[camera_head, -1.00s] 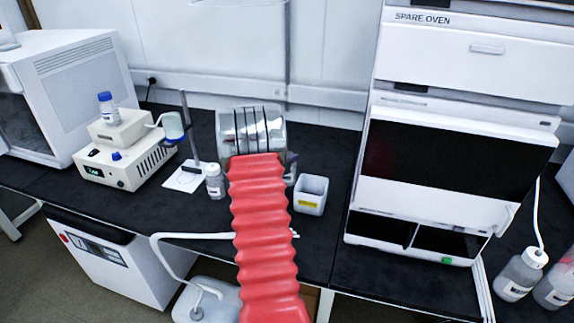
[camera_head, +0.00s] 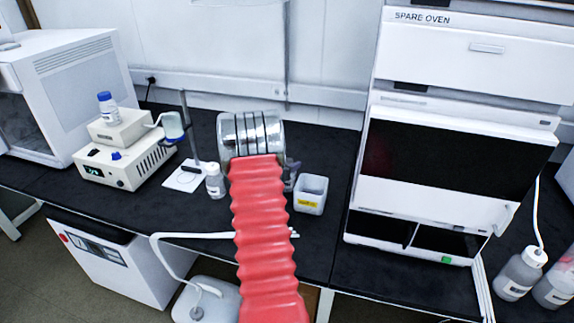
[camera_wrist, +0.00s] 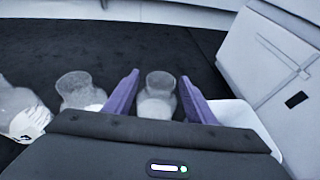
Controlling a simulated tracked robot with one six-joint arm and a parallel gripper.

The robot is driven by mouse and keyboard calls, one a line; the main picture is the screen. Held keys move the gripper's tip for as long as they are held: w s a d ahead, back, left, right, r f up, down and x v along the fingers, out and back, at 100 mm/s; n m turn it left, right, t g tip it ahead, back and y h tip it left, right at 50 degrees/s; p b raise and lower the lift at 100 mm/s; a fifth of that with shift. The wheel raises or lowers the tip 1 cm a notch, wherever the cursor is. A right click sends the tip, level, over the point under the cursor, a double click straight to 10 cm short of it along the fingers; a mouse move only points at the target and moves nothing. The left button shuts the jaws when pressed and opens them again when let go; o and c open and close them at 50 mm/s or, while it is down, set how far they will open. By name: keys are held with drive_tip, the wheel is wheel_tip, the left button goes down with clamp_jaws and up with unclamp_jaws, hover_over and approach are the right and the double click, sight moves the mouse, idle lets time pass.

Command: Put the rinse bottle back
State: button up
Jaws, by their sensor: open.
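In the wrist view my gripper (camera_wrist: 160,97) is open, with its two purple fingers on either side of a clear bottle (camera_wrist: 157,104) with whitish lower contents. A dark gap shows between the bottle and the left finger; contact on the right is unclear. A second clear bottle (camera_wrist: 80,90) stands left of the fingers, and a third (camera_wrist: 18,112) with a white label is at the left edge. I cannot tell which is the rinse bottle. In the head view my arm hides most of the gripper and this spot; a small bottle (camera_head: 215,183) stands left of the arm.
A white bin with a yellow label (camera_head: 310,196) stands close right of the gripper. A stirrer-like device (camera_head: 122,160) and a stand on a white plate (camera_head: 184,180) are left. A tall oven stack (camera_head: 450,150) is right. Black bench between bin and stack is clear.

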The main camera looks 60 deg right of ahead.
drive_tip(key=shift+a+r, duration=0.1)
drive_tip(key=shift+a+r, duration=0.1)
drive_tip(key=shift+a, duration=0.15)
drive_tip(key=v, duration=1.1)
drive_tip(key=shift+a, duration=0.15)
drive_tip(key=shift+w, duration=0.1)
